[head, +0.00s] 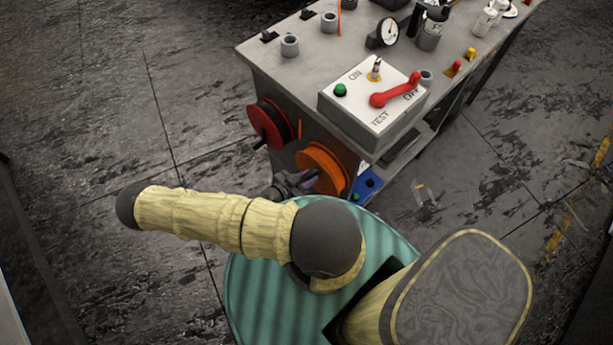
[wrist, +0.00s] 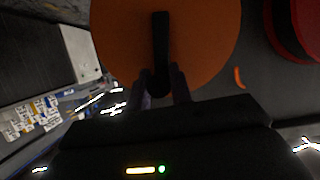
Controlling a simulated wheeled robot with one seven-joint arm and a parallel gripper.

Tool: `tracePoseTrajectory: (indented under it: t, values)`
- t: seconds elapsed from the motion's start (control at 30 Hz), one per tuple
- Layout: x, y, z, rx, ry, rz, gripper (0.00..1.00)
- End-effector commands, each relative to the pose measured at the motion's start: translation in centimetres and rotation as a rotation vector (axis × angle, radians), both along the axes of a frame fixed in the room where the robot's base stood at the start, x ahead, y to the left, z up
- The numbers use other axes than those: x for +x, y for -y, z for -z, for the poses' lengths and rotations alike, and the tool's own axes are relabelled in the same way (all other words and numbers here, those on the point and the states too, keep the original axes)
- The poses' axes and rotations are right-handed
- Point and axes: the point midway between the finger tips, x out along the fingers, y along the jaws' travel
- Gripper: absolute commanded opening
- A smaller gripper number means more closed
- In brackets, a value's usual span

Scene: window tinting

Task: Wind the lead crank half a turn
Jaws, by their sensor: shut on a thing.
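The orange reel (head: 322,160) is mounted on the side of the grey bench, its face turned to my arm. In the wrist view, the orange reel (wrist: 205,40) fills the upper middle. A dark crank (wrist: 160,40) runs up and down across its face. My gripper (wrist: 161,84) is shut on the lower end of this crank, one finger on each side. In the head view, my gripper (head: 308,179) is at the reel's lower left, small and partly behind my arm. The crank's detail is hidden there.
A red reel (head: 270,122) sits beside the orange one on the same bench side. A white switch box (head: 365,105) with a red lever (head: 395,92) stands on the bench top (head: 275,68). A blue bin (head: 370,183) is at the orange reel's right.

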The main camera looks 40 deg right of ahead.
Motion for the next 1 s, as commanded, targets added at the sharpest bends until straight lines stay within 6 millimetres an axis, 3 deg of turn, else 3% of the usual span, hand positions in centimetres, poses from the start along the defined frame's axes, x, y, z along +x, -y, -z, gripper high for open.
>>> tracePoseTrajectory:
  t: [0.07,0.1,0.2,0.57,1.0]
  values:
    - [0.1,-0.1,0.2,0.003,0.002,-0.002,0.0]
    - [0.2,-0.1,0.2,0.003,0.002,-0.004,0.27]
    - [0.2,-0.2,0.2,0.002,0.001,-0.005,0.43]
    - [0.0,-0.3,0.0,0.002,0.001,0.002,0.43]
    - [0.1,-5.9,-2.1,0.005,0.003,0.0,0.43]
